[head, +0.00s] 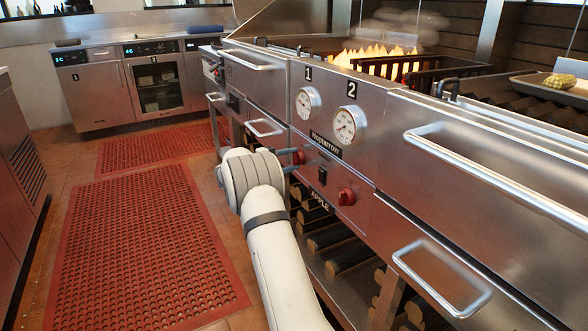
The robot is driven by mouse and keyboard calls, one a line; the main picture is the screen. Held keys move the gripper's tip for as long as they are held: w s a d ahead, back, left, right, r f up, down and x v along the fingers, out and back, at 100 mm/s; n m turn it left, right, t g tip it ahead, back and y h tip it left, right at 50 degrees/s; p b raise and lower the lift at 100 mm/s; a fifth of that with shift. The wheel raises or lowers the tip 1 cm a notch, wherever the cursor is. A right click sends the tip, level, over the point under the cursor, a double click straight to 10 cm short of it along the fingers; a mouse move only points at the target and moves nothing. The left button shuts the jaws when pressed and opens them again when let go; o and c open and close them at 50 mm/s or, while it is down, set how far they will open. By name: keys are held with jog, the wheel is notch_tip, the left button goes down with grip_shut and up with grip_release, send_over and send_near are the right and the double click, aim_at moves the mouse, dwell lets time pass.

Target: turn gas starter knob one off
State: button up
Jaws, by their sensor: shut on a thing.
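Gas starter knob one is the left red knob (299,157) on the steel front of the grill (375,160), below the gauge labelled 1 (307,102). My arm reaches in from the bottom, and my gripper (294,156) is at this knob, shut on it. The white wrist hides part of the gripper and the panel to the left. The knob's exact turn angle is too small to tell. A second red knob (346,196) sits to the lower right, below the gauge labelled 2 (345,124), apart from my gripper. A dark switch (322,176) lies between the knobs.
Flames (375,57) burn on the grill top. Steel handles (500,175) and a lower drawer handle (440,285) stick out at right. Logs (345,258) lie on the shelf underneath. Red floor mats (140,245) cover the clear aisle at left.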

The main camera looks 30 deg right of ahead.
jog(key=shift+s+f+m+b, duration=0.1)
jog(key=shift+f+m+b, duration=0.15)
jog(key=shift+m+b, duration=1.15)
jog(key=shift+r, duration=0.1)
jog(key=o, duration=1)
jog(key=shift+r, duration=0.1)
jog(key=shift+c, duration=0.2)
jog(key=a+p, duration=0.2)
jog(key=a, duration=0.6)
jog(key=shift+w, duration=0.3)
